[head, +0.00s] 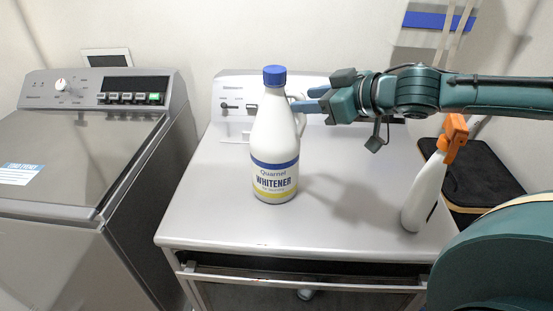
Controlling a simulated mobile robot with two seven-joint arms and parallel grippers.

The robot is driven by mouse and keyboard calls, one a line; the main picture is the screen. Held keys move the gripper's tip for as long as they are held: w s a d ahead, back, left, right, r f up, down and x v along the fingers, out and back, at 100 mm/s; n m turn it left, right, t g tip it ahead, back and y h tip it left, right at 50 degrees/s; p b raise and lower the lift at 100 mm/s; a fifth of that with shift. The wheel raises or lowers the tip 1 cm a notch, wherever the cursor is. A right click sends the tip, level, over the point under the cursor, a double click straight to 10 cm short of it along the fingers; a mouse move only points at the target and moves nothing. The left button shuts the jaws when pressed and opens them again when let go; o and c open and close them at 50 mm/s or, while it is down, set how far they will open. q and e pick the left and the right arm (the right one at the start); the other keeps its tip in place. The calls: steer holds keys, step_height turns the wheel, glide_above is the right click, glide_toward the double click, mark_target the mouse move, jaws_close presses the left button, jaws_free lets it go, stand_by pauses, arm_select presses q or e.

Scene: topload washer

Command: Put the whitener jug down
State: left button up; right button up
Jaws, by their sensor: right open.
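The whitener jug (275,145) is a white bottle with a blue cap and a blue and yellow label. It stands upright on the white top of the machine (215,205) in the middle of the head view. My right gripper (308,100) is open at the right side of the jug, with its blue fingers by the jug's handle. I cannot tell whether the fingers touch the handle. My left gripper is not in view.
A white spray bottle with an orange head (425,185) stands at the right of the white top. A grey topload washer (75,150) with its lid shut is on the left. A dark-topped stool or bin (480,170) is at the right. The front of the white top is clear.

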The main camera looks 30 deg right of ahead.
steer(key=shift+w+a+f, duration=0.2)
steer(key=shift+w+f, duration=0.05)
steer(key=shift+w, duration=0.1)
steer(key=shift+r, duration=0.1)
steer(key=shift+c, duration=0.3)
jaws_close()
stand_by(0.9)
steer(key=shift+a+r, duration=0.1)
steer(key=shift+r, duration=0.3)
steer(key=shift+w, duration=0.15)
